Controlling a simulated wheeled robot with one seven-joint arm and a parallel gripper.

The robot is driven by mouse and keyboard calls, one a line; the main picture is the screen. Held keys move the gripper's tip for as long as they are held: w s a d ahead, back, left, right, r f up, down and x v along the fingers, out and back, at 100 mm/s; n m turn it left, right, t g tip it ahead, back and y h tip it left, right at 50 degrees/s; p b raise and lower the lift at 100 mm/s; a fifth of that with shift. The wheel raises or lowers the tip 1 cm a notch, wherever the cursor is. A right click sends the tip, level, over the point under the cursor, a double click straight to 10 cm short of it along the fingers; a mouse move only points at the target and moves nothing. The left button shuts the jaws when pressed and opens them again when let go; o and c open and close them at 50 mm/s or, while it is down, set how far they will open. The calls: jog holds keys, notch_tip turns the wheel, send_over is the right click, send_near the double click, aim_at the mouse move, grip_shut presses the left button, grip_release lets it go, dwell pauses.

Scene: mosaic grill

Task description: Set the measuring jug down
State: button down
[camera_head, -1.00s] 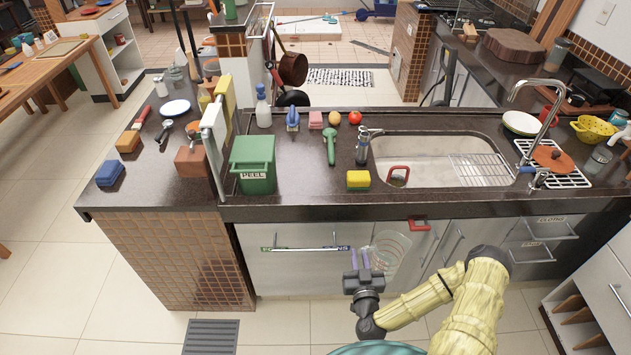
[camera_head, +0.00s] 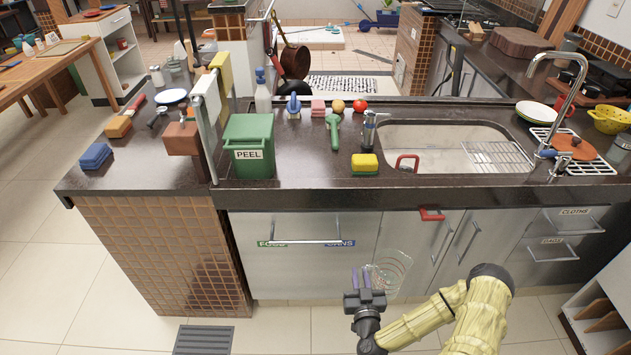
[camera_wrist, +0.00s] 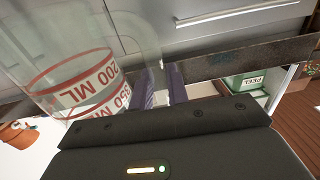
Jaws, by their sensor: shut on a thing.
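The measuring jug (camera_head: 391,272) is clear, with red markings. My gripper (camera_head: 367,279) is shut on it and holds it in the air in front of the cabinet fronts, below the counter's front edge. In the wrist view the jug (camera_wrist: 85,65) fills the upper left, with "200 ML" and "350 ML" readable. The purple fingers (camera_wrist: 160,88) are at its right side. What the fingers grasp is partly hidden by the gripper body.
The dark counter (camera_head: 290,185) above carries a green PEEL bin (camera_head: 250,160), a yellow-green sponge (camera_head: 364,164), a green peeler-like tool (camera_head: 333,132) and a sink (camera_head: 430,155). Drawer handles and a red handle (camera_head: 431,214) stick out near the jug. Bare counter lies between bin and sponge.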

notch_tip(320, 180, down, 4)
jog(key=b, duration=0.3)
jog(key=shift+f+b, duration=0.2)
jog(key=shift+b, duration=0.1)
jog(key=shift+a+r+p, duration=0.15)
jog(key=shift+r+p, duration=0.05)
jog(key=shift+p, duration=0.2)
